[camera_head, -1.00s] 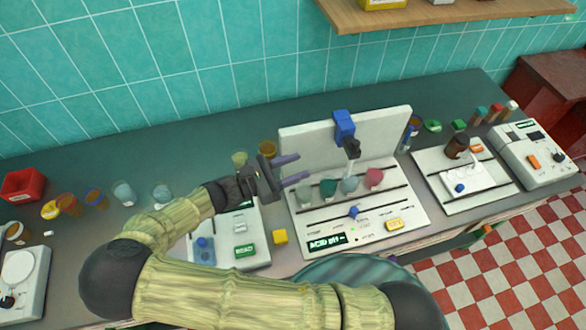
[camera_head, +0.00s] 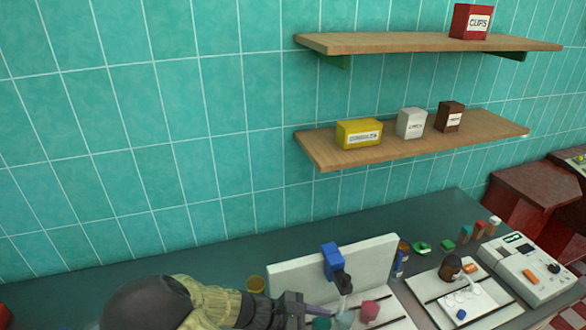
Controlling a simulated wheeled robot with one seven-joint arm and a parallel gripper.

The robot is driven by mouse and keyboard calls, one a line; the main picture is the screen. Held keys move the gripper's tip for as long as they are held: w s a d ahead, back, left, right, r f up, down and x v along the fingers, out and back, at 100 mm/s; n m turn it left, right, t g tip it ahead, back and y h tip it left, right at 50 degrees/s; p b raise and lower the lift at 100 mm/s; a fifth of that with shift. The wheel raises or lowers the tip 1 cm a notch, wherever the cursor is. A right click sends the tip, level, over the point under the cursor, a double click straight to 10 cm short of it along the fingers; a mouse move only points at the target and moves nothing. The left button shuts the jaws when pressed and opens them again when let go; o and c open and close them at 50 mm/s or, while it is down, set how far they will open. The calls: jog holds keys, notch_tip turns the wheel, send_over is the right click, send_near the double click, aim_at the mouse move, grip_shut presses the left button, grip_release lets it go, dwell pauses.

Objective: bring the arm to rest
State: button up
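My gripper (camera_head: 318,311) is at the bottom edge of the head view, in front of the white machine with the upright back panel. One purple finger shows, pointing right toward the cups on the machine. The other finger is not clearly visible, so the gap between them cannot be judged. I see nothing held in it. My arm comes in from the lower left, and most of it lies below the picture.
The white machine (camera_head: 300,268) carries a blue-topped spout (camera_head: 332,262) close to my gripper. A pink cup (camera_head: 369,310) stands right of the fingers. A second white device (camera_head: 530,265) is at the right. A lower shelf (camera_head: 400,154) with boxes hangs above the counter.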

jog(key=s+d+r+m+y, duration=0.2)
jog(key=d+r+m+y, duration=0.2)
jog(key=m, duration=0.5)
jog(key=s+d+r+m+t+y, duration=0.1)
jog(key=s+d+r+m+y, duration=0.1)
jog(key=d+r+m+y, duration=0.2)
notch_tip(320, 180, up, 3)
jog(key=m+y, duration=0.4)
jog(key=shift+d+f+m+y, duration=0.2)
jog(key=shift+d+m+y, duration=0.15)
jog(key=shift+m+y, duration=0.05)
dwell(1.3)
